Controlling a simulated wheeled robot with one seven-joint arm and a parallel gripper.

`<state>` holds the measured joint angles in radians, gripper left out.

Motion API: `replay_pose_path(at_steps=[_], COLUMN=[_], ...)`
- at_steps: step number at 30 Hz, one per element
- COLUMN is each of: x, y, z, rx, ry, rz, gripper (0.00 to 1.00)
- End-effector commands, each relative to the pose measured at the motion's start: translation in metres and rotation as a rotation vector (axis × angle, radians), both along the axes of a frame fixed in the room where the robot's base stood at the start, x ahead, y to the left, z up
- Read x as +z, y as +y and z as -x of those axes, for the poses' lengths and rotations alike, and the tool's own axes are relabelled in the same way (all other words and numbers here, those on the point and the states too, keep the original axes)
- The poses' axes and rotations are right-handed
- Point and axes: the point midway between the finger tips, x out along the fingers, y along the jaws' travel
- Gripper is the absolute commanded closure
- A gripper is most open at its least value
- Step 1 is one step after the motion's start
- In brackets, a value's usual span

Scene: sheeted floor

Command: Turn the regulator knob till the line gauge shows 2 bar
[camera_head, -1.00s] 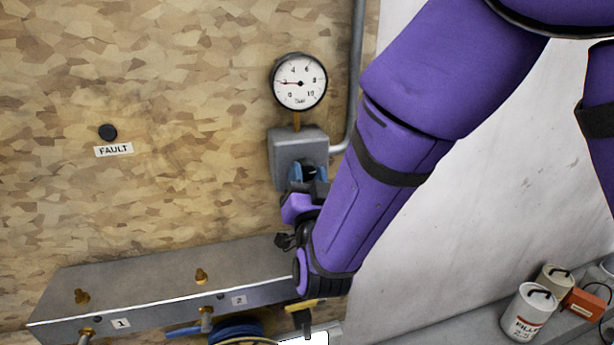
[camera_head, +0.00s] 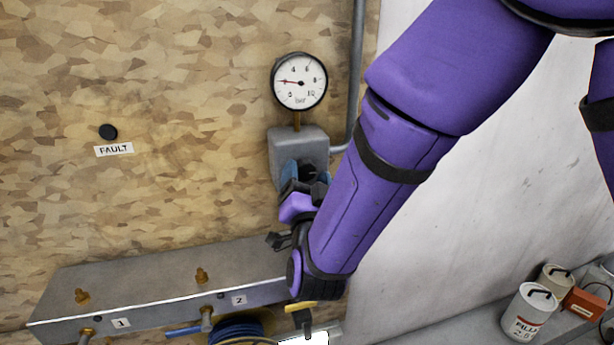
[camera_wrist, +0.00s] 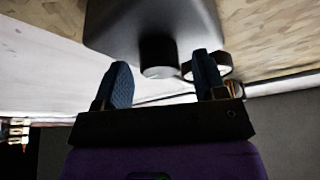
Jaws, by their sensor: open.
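The line gauge (camera_head: 299,81) is a round white dial on the board, marked in bar. Its red needle points left and a little upward, about at the 2 position, where it covers the numeral. The grey regulator box (camera_head: 299,146) sits below it. In the wrist view the dark round knob (camera_wrist: 158,56) stands out from the box (camera_wrist: 150,25). My gripper (camera_wrist: 162,72) is open, with one blue-padded finger on each side of the knob and a visible gap to each. In the head view my gripper (camera_head: 305,172) is at the box front and hides the knob.
A metal ledge (camera_head: 150,285) with brass fittings labelled 1 and 2 runs below the box. A coiled blue hose (camera_head: 238,330) hangs under it. A grey pipe (camera_head: 355,80) rises right of the gauge. Filler tins (camera_head: 529,310) stand at lower right.

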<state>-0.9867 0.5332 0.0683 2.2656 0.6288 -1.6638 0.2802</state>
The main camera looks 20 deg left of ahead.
Motion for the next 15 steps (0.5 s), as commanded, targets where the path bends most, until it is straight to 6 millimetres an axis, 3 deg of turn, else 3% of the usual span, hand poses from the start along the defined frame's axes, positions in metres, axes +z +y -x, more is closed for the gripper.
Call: replay_pose_path(at_steps=[15], x=[-0.03], y=[-0.028], z=[0.076], rx=[0.002], ry=[0.002], rz=[0.003], gripper=[0.35])
